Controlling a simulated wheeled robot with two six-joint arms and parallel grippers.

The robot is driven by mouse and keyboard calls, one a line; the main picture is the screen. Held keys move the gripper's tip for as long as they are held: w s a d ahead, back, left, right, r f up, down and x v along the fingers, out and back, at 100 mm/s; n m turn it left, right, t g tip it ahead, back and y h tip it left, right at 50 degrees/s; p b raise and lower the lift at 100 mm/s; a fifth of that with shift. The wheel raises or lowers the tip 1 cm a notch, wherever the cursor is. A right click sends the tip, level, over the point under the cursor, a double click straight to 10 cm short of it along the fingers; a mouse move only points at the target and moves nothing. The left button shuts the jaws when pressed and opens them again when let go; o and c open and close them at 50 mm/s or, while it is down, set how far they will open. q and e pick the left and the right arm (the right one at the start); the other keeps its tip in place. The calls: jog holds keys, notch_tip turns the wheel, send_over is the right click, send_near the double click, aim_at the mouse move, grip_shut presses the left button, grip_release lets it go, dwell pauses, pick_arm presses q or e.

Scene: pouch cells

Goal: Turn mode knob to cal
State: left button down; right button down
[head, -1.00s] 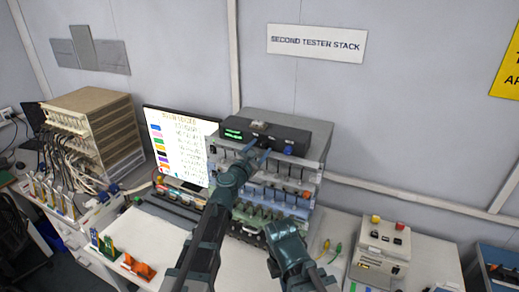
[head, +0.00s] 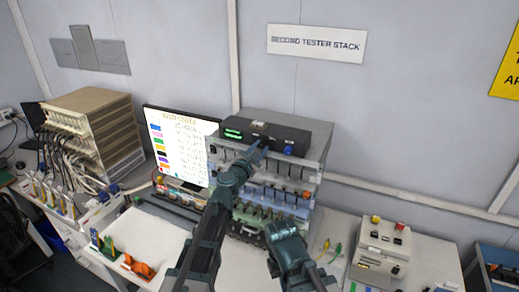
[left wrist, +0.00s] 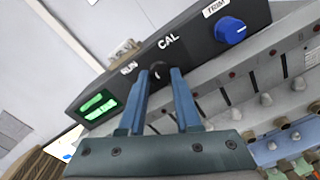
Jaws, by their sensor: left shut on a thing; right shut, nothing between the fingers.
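The black mode knob (left wrist: 158,72) is on the front of a dark box (left wrist: 205,50), between a RUN label (left wrist: 129,67) and a CAL label (left wrist: 168,41). My left gripper (left wrist: 160,75) is shut on the knob, one blue finger on each side. The fingers hide part of the knob, and I cannot tell where its pointer is. In the head view the dark box (head: 290,139) sits on top of the tester stack. My right gripper (head: 283,232) is low in front of the stack, shut and empty, apart from the knob.
A blue TRIM knob (left wrist: 231,30) is right of the mode knob. A green display (left wrist: 98,105) is at the box's left end. A monitor (head: 180,140) stands left of the stack. A control box with buttons (head: 380,250) stands to the right.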

pick_arm(q)
jog(key=shift+m, duration=0.7)
jog(key=c, duration=0.6)
grip_release()
